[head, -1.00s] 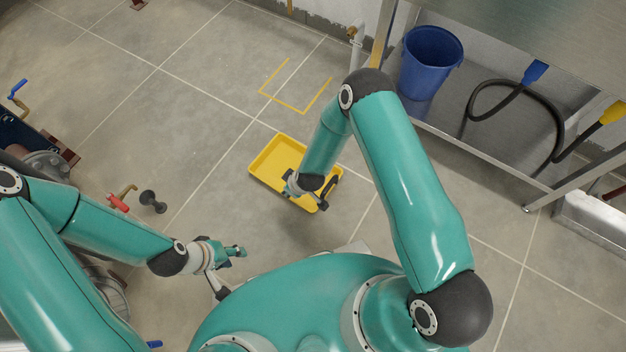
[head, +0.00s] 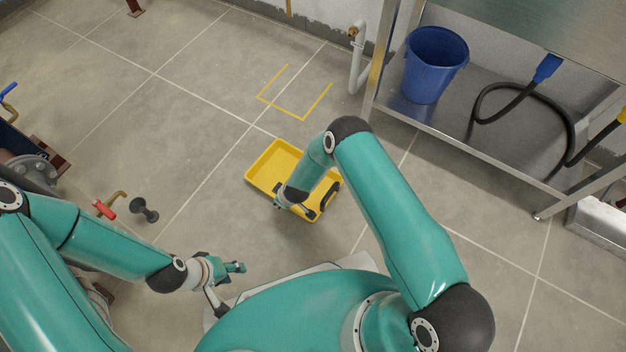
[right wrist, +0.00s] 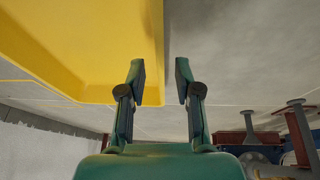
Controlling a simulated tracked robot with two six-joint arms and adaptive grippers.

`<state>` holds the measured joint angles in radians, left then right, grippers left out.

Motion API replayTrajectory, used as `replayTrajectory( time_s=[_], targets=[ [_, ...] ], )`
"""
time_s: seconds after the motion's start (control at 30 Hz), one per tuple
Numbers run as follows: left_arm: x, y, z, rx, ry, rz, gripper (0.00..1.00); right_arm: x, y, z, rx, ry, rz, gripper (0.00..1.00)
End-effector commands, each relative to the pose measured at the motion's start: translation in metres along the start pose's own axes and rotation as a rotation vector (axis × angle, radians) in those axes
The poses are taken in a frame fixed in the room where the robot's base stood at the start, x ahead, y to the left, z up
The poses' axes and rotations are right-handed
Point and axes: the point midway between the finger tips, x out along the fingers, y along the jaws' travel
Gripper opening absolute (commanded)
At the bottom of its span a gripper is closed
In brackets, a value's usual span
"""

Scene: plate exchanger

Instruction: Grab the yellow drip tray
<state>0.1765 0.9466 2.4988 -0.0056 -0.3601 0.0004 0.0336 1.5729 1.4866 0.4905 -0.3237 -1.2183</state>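The yellow drip tray (head: 262,168) is a shallow rectangular pan with a dark handle-like part at its right side, in the middle of the head view. My right gripper (head: 280,200) is at the tray's near left side, partly hidden by its own wrist. In the right wrist view, the right gripper's (right wrist: 161,75) two fingers stand apart. The tray (right wrist: 90,45) fills the upper left there, and its edge shows between the fingertips; I see no finger closed on it. My left gripper (head: 238,267) is away from the tray, low on the left; its finger opening is too small to judge.
A yellow floor outline (head: 290,108) lies beyond the tray. A steel bench with a low shelf (head: 520,165) stands at right, holding a blue bucket (head: 432,70) and a black hose (head: 500,100). Pipework with a red-handled valve (head: 104,209) is at left. The floor around the tray is clear.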

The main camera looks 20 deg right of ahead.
Motion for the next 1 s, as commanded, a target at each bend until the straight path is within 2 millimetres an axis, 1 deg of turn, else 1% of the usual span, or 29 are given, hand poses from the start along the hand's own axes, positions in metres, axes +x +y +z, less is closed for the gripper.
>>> replayTrajectory(
  time_s=[0.03, 0.2, 0.3, 0.4, 0.6, 0.67, 0.8, 0.83, 1.0],
  targets=[
    [0.007, -0.003, 0.0, 0.0, 0.0, 0.0, 0.4, 0.009, 0.0, 0.002, 0.0, 0.001, 0.001, 0.33],
    [0.024, -0.009, 0.0, 0.0, 0.0, 0.0, 0.4, 0.035, 0.002, 0.005, 0.0, 0.001, 0.0, 0.33],
    [0.029, -0.01, 0.0, 0.0, 0.0, 0.0, 0.4, 0.045, 0.003, 0.004, 0.001, 0.001, 0.0, 0.33],
    [0.03, -0.011, 0.0, 0.0, 0.0, 0.0, 0.4, 0.048, 0.003, 0.003, -0.001, 0.0, 0.0, 0.33],
    [0.029, -0.01, 0.0, 0.0, 0.0, 0.0, 0.4, 0.047, 0.003, 0.003, 0.0, 0.0, 0.0, 0.33],
    [0.029, -0.01, 0.0, 0.0, 0.0, 0.0, 0.4, 0.047, 0.003, 0.003, 0.0, 0.0, 0.0, 0.25],
    [0.029, -0.01, 0.0, 0.0, 0.0, 0.0, 0.4, 0.047, 0.003, 0.003, 0.0, 0.0, 0.0, 0.02],
    [0.029, -0.01, 0.0, 0.0, 0.0, 0.0, 0.4, 0.047, 0.003, 0.003, 0.0, 0.0, 0.0, 0.0],
    [0.029, -0.01, 0.0, 0.0, 0.0, 0.0, 0.4, 0.047, 0.003, 0.003, 0.0, 0.0, 0.0, 0.0]
  ],
)
